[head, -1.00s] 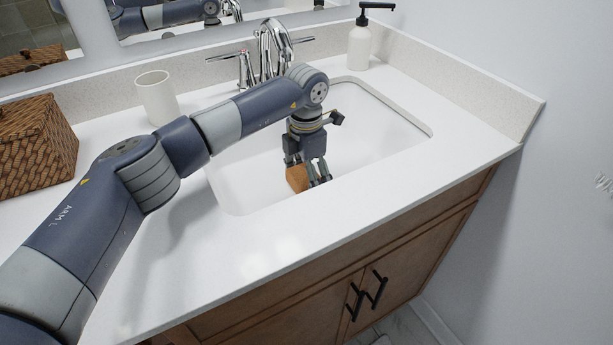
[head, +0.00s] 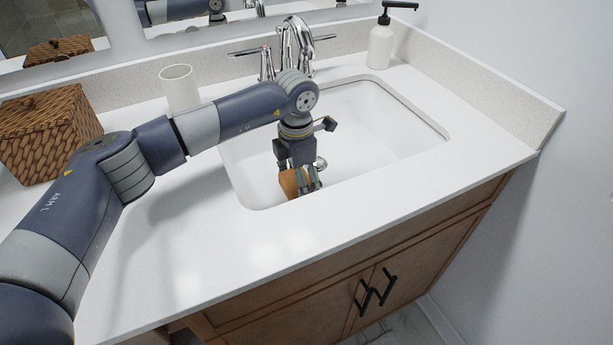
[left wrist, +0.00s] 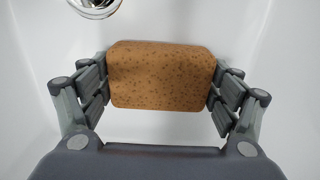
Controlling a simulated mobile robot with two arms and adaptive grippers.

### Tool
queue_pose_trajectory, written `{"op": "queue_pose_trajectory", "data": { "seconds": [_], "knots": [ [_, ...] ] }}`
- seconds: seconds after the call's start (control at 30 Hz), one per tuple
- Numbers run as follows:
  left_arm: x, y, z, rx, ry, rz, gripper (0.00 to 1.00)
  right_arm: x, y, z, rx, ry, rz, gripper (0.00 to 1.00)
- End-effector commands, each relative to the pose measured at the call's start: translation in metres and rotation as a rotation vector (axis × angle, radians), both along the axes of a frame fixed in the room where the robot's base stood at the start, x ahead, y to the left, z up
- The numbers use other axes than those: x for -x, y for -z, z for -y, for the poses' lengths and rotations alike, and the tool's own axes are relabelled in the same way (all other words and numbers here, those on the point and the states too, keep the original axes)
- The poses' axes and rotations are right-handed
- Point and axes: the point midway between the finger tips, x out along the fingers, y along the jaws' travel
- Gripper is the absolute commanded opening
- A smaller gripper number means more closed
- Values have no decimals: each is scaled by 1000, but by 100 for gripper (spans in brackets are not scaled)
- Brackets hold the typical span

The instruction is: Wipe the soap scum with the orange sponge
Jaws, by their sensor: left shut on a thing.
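The orange sponge (head: 289,183) is down inside the white sink basin (head: 385,125), near its front left side. My left gripper (head: 303,184) points down into the basin and is shut on the sponge. In the left wrist view the sponge (left wrist: 162,76) sits between the two fingers, its broad pitted face toward the camera. Whether the sponge touches the basin floor I cannot tell. No soap scum can be made out on the visible parts of the basin. My right gripper is not in view.
A chrome faucet (head: 297,45) stands behind the basin, and the drain (head: 321,162) shows beside the gripper. A white cup (head: 180,88), a wicker box (head: 48,132) and a soap dispenser (head: 380,42) stand on the counter. The front counter is clear.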

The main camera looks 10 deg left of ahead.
Motion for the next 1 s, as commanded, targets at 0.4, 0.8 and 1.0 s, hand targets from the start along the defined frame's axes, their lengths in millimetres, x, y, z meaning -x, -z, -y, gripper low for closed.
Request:
{"op": "queue_pose_trajectory", "data": {
  "seconds": [0.4,0.8,1.0],
  "knots": [
    [13,2,-19,-2,-1,-3,64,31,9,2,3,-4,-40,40],
    [27,4,-39,-3,0,-3,64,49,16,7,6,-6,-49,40],
    [34,3,-50,-4,-1,-5,64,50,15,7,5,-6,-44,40]
  ]
}}
